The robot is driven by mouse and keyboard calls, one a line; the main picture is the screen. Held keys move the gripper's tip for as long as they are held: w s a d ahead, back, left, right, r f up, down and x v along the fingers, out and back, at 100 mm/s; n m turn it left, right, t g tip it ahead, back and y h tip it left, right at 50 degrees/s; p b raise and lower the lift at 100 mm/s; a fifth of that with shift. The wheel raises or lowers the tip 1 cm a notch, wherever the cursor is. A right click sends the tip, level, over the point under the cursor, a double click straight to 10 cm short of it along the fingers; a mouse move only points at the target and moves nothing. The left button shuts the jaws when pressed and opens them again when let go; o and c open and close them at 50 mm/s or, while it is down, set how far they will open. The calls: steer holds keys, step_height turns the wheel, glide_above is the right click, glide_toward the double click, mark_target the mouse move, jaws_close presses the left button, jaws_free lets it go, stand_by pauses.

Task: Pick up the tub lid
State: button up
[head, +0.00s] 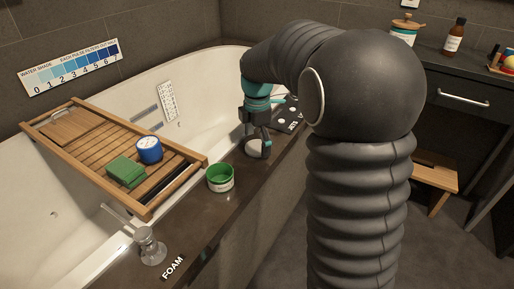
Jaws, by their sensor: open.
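My gripper (258,146) hangs below a teal wrist at the end of my dark ribbed arm, over the dark tub ledge. It is open, and its fingers point down. A small pale, rounded shape shows at the fingertips; I cannot tell whether it is part of the gripper or a lid on the ledge. A green round tub (220,178) with a white label stands on the ledge, left of and nearer than the gripper, apart from it. Its top looks open. I cannot make out the tub lid for certain.
A wooden bath tray (78,146) across the bathtub (221,72) holds a green block (126,171) and a blue round container (149,150). A metal tap (150,246) stands at the front. A dark panel (290,114) with pale knobs lies beyond the gripper. A wooden stool (432,172) is right.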

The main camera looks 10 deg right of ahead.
steer(key=shift+f, duration=0.25)
stand_by(0.6)
steer(key=c, duration=0.7)
